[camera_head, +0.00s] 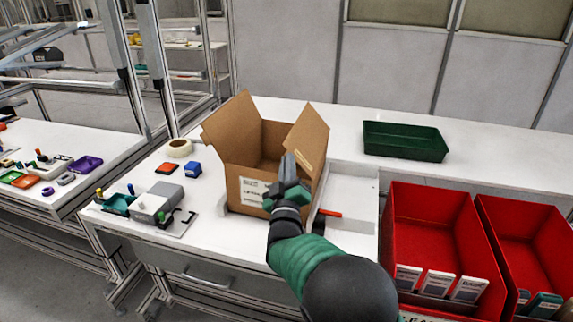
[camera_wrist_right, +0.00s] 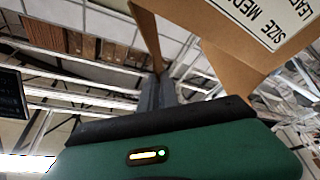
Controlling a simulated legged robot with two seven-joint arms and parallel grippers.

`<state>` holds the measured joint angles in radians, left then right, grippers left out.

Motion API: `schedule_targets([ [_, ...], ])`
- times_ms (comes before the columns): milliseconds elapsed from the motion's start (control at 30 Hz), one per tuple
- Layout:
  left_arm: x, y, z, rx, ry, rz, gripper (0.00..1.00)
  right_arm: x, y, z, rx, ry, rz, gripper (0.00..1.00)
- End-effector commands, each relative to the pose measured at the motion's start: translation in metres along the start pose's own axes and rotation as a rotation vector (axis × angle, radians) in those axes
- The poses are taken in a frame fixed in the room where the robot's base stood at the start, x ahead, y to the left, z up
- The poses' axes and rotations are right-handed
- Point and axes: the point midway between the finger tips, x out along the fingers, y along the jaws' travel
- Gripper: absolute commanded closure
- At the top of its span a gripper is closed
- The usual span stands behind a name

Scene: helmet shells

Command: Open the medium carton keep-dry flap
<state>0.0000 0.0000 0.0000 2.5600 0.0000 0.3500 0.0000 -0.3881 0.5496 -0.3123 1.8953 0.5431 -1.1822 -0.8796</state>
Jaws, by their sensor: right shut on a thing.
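The brown cardboard carton (camera_head: 237,165) stands on the white bench, with its top open and its inside showing. A left flap (camera_head: 229,122) and a right flap (camera_head: 308,137) stand up. A white label (camera_head: 252,191) is on the front wall; in the wrist view a label reading "SIZE MED" (camera_wrist_right: 272,22) shows. My right gripper (camera_head: 290,168) is at the carton's front right top. Its fingers (camera_wrist_right: 157,92) are shut on a thin cardboard flap edge (camera_wrist_right: 149,35). The gripper hides part of the front right corner. My left gripper is not in view.
A green tray (camera_head: 405,143) stands at the back right. Red bins (camera_head: 430,215) with small boxes are at the right. Left of the carton lie a tape roll (camera_head: 179,148), a blue block (camera_head: 193,169) and a grey device (camera_head: 158,202). A red-handled tool (camera_head: 330,213) lies right of the carton.

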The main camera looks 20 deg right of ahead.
Motion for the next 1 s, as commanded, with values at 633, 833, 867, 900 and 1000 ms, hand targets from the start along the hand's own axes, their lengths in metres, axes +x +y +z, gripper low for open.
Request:
schedule_targets([
  [633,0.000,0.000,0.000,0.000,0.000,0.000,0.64,-0.002,-0.001,0.003,-0.002,-0.007,-0.002,0.75],
  [833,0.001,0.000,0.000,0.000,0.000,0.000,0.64,-0.004,0.000,0.003,-0.002,-0.008,-0.003,0.75],
  [867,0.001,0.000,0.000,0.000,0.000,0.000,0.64,-0.005,0.000,0.003,-0.002,-0.007,-0.002,0.75],
  [900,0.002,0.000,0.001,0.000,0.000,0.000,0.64,-0.008,0.000,0.003,-0.002,-0.007,-0.002,0.75],
  [1000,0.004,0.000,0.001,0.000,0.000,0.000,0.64,-0.016,0.001,0.003,-0.001,-0.006,-0.001,0.75],
])
